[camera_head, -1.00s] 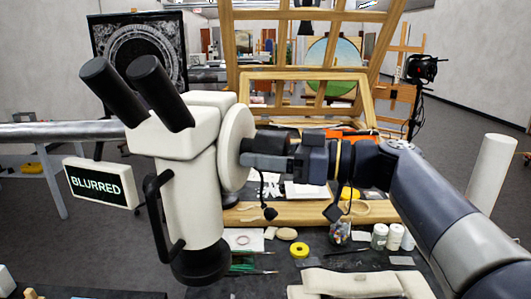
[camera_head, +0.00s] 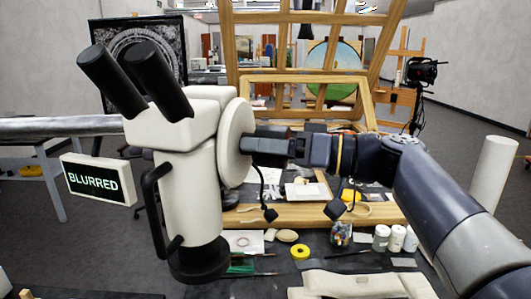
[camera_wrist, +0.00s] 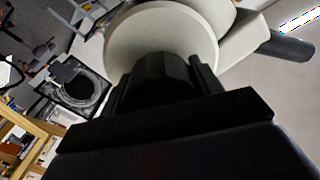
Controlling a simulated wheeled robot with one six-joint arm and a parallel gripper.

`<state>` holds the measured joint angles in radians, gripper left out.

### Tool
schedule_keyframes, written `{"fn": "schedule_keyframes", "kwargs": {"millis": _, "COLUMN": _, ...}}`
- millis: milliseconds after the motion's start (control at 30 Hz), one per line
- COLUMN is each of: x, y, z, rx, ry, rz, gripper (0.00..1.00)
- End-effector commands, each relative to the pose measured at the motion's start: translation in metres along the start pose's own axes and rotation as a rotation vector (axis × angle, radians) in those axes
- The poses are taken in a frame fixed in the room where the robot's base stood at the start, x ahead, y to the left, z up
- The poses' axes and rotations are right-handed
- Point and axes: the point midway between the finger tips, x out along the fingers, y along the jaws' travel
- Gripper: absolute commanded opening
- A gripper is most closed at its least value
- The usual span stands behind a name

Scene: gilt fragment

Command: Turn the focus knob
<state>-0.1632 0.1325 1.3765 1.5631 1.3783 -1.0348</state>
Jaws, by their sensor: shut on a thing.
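A white microscope (camera_head: 188,200) with two black eyepieces stands at left centre in the head view. The black focus knob (camera_wrist: 160,74) sits on the round white disc (camera_head: 235,145) on the microscope's right side. My gripper (camera_head: 258,146) reaches in from the right and is shut on the knob, close to the disc. In the wrist view its dark fingers (camera_wrist: 163,85) stand on both sides of the knob. In the head view the fingers largely hide the knob. A small sign (camera_head: 97,181) left of the microscope reads "BLURRED".
A wooden frame (camera_head: 262,216) on an easel stands behind my arm. The dark table below holds white jars (camera_head: 397,238), a yellow tape roll (camera_head: 300,252) and a pale padded roll (camera_head: 365,284). A grey horizontal bar (camera_head: 60,126) runs left from the microscope.

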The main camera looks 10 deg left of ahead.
Motion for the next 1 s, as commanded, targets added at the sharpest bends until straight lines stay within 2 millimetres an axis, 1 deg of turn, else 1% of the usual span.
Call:
{"fn": "schedule_keyframes", "kwargs": {"millis": 100, "x": 0.0001, "y": -0.0001, "z": 0.0005, "rx": 0.062, "ry": 0.001, "rz": -0.001, "gripper": 0.38}}
{"fn": "schedule_keyframes", "kwargs": {"millis": 300, "x": 0.0001, "y": -0.0006, "z": 0.0002, "rx": 0.131, "ry": 0.002, "rz": -0.001, "gripper": 0.38}}
{"fn": "schedule_keyframes", "kwargs": {"millis": 800, "x": 0.0001, "y": -0.0009, "z": -0.0002, "rx": 0.155, "ry": 0.002, "rz": -0.001, "gripper": 0.38}}
{"fn": "schedule_keyframes", "kwargs": {"millis": 833, "x": 0.0001, "y": -0.0009, "z": -0.0002, "rx": 0.155, "ry": 0.002, "rz": -0.001, "gripper": 0.62}}
{"fn": "schedule_keyframes", "kwargs": {"millis": 1000, "x": 0.0001, "y": -0.0008, "z": -0.0001, "rx": 0.154, "ry": 0.002, "rz": -0.001, "gripper": 0.76}}
